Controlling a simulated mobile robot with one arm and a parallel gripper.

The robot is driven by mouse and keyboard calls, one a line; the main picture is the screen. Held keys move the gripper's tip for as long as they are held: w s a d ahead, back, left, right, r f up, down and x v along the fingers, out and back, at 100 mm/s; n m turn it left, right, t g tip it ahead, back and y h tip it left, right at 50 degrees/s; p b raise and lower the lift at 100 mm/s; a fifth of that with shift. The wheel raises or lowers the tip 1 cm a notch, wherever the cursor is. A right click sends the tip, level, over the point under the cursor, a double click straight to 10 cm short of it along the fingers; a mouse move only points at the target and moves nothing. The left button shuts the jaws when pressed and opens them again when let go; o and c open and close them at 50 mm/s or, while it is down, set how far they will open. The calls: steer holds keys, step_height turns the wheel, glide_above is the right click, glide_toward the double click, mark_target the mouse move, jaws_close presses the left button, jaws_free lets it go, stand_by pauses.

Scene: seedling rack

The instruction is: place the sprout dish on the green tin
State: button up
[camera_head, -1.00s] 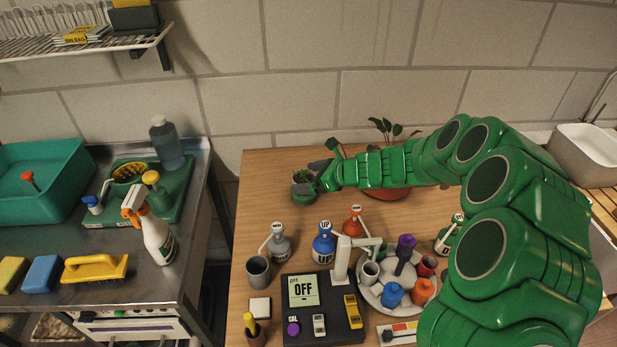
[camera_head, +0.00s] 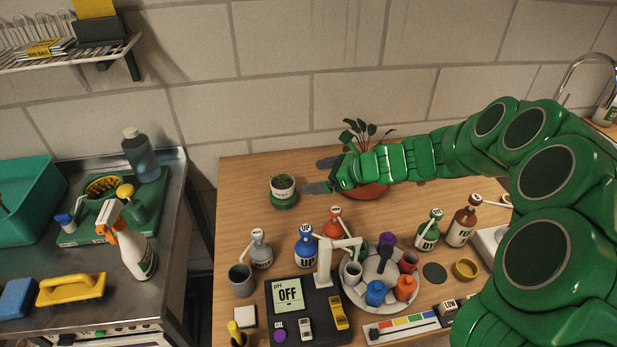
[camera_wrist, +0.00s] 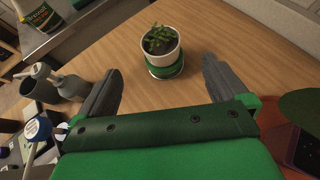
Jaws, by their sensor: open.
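The sprout dish (camera_head: 282,184), a small white pot with green seedlings, sits on the green tin (camera_head: 285,202) at the back left of the wooden table. In the wrist view the sprout dish (camera_wrist: 160,42) stands upright on the green tin (camera_wrist: 166,71), ahead of and between the fingers but apart from them. My gripper (camera_head: 322,177) is open and empty, to the right of the dish and tin. Its two grey fingers also show in the wrist view (camera_wrist: 160,85).
A potted plant (camera_head: 365,188) stands behind my gripper. Several bottles, a pH meter (camera_head: 300,312) and a round tray (camera_head: 352,292) of small pots fill the table's front. The steel bench (camera_head: 165,225) stands left across a gap. Bare wood surrounds the tin.

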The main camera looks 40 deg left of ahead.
steer(key=shift+d+r, duration=0.25)
steer(key=shift+d, duration=0.15)
